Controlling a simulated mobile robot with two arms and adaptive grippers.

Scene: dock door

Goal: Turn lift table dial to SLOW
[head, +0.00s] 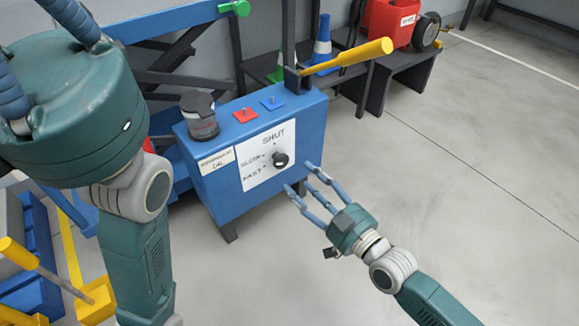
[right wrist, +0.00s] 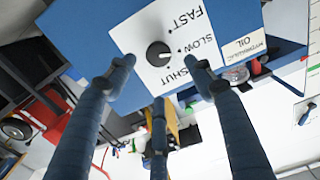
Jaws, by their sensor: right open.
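The dial (head: 281,160) is a black round knob on a white panel (head: 257,172) on the front of a blue box (head: 228,205). The panel is marked SHUT, SLOW and FAST. In the right wrist view the dial (right wrist: 158,54) appears upside down with its labels, and I cannot tell surely which mark it points to. My right gripper (head: 302,178) is open and empty, just right of the dial in the head view. In the right wrist view its fingers (right wrist: 159,66) spread around the dial's line of sight, apparently without touching it.
A red machine (head: 392,22) stands on a dark bench behind. Grey floor (head: 460,170) is clear to the right.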

